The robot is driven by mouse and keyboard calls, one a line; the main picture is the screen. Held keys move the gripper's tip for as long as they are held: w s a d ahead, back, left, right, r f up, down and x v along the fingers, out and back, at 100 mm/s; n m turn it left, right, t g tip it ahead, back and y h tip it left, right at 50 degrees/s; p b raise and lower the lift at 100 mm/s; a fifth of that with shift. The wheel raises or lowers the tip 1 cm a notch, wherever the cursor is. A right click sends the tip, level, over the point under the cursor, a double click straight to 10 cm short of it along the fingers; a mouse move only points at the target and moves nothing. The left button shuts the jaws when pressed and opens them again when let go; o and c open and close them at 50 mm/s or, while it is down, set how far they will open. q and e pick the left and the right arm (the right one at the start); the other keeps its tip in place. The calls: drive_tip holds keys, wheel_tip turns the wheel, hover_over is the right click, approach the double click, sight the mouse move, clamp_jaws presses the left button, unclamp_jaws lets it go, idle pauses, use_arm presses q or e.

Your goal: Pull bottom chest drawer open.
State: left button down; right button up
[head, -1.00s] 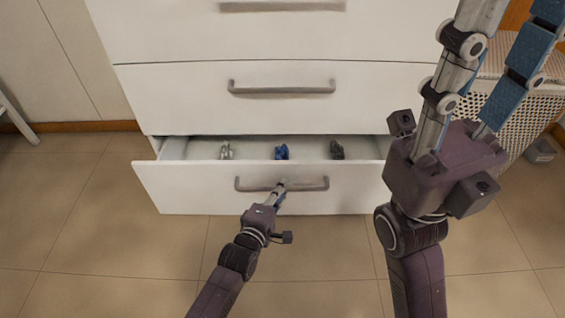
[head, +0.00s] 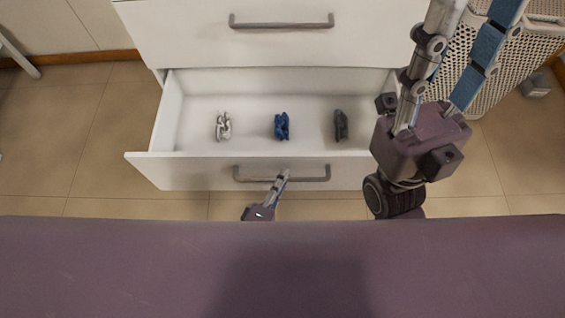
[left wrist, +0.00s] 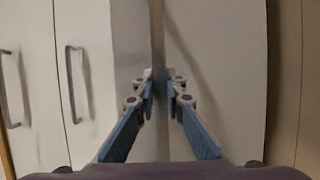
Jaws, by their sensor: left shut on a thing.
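The bottom drawer (head: 190,172) of the white chest stands well open, and its inside shows in the head view. Its grey bar handle (head: 312,179) is on the front face. My left gripper (head: 283,176) is shut on this handle near its middle. In the left wrist view the fingers (left wrist: 161,88) close from both sides on the handle bar (left wrist: 157,45). My right gripper (head: 437,75) is raised over the right end of the drawer, apart from it; its fingertips are out of the picture at the top.
Inside the drawer lie a white item (head: 223,126), a blue item (head: 282,126) and a dark grey item (head: 341,125). The closed drawer above (head: 380,40) has a similar handle. A perforated white basket (head: 500,75) stands at the right. Tiled floor is clear at the left.

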use_arm(q)
drive_tip(key=shift+s+a, duration=0.1)
drive_tip(key=shift+s, duration=0.25)
drive_tip(key=c, duration=2)
unclamp_jaws()
drive_tip(key=shift+o, duration=0.2)
drive_tip(key=v, duration=1.2)
